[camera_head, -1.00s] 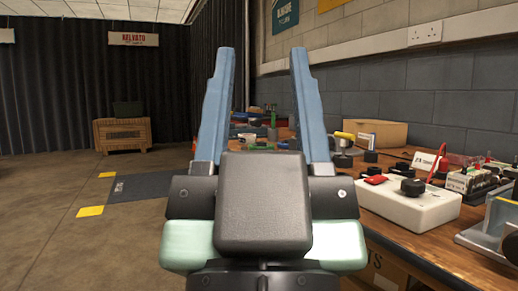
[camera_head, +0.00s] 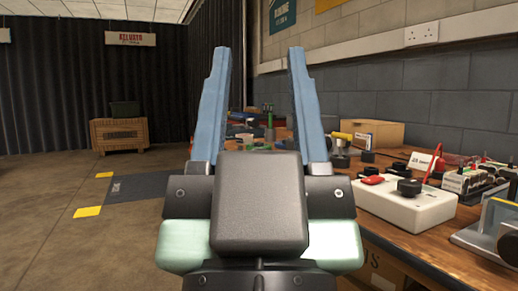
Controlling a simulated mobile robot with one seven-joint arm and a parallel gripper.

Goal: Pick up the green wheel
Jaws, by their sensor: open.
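My gripper (camera_head: 259,52) is open and empty, with its two blue fingers pointing up and apart in the middle of the view. Beyond it, at the far part of the workbench, a small green thing (camera_head: 259,146) shows low between the fingers. It is too small to tell whether it is the green wheel. A thin green upright thing (camera_head: 270,127) stands near it. I cannot make out a green wheel for certain. My gripper hides part of the bench behind it.
The wooden workbench (camera_head: 420,247) runs along the right wall. It bears a white box with black knobs (camera_head: 402,209), a yellow-headed tool (camera_head: 341,137), a cardboard box (camera_head: 379,132) and several small parts. A wooden crate (camera_head: 119,134) stands far left. The floor at left is open.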

